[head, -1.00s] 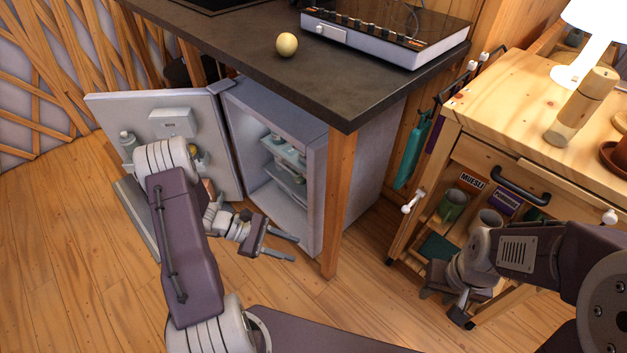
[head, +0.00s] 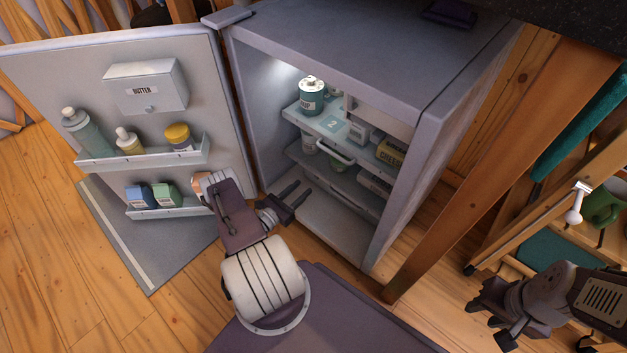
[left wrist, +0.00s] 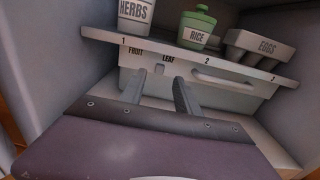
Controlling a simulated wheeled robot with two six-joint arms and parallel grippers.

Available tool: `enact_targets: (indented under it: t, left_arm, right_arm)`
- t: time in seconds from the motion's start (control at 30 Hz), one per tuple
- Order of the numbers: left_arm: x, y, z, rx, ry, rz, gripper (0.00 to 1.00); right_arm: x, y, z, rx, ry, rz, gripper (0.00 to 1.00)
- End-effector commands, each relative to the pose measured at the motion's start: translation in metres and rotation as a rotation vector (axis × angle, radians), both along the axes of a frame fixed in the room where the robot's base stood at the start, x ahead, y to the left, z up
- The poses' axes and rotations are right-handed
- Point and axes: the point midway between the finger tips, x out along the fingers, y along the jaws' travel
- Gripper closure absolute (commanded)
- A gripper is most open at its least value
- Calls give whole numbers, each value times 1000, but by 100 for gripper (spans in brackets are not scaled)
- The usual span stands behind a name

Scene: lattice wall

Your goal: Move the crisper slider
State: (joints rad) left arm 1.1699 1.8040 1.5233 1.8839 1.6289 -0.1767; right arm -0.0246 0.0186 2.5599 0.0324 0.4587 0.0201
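The crisper drawer (left wrist: 205,92) sits under a shelf in the left wrist view, with a pale handle (left wrist: 222,80) on its front. The small dark slider (left wrist: 158,70) is between the words FRUIT and LEAF. My left gripper (left wrist: 156,78) is open and empty, its two fingers pointing at the drawer front, one on each side of the slider; I cannot tell whether they touch. In the head view my left gripper (head: 300,192) is at the mouth of the open fridge (head: 415,190). My right gripper (head: 490,318) is far right, outside the fridge; its finger gap is unclear.
The fridge door (head: 60,85) stands open at left, its racks holding bottles and jars. Herbs (left wrist: 136,12), rice (left wrist: 196,28) and eggs (left wrist: 258,48) stand on the shelf above the drawer. A wooden post (head: 500,165) stands right of the fridge.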

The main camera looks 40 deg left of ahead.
Motion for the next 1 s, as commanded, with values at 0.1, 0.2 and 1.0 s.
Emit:
enact_targets:
  t: [0.1, 0.2, 1.0]
  left_arm:
    - [28, -4, -8, 3, -1, -8, 62]
    - [46, -5, -6, 3, -2, -6, 62]
    - [65, -6, -1, 0, 1, -2, 100]
  right_arm:
    - [0, 0, -24, 0, 0, 0, 64]
    - [0, 0, -35, 0, 1, 0, 64]
    - [0, 0, -42, 0, 1, 0, 64]
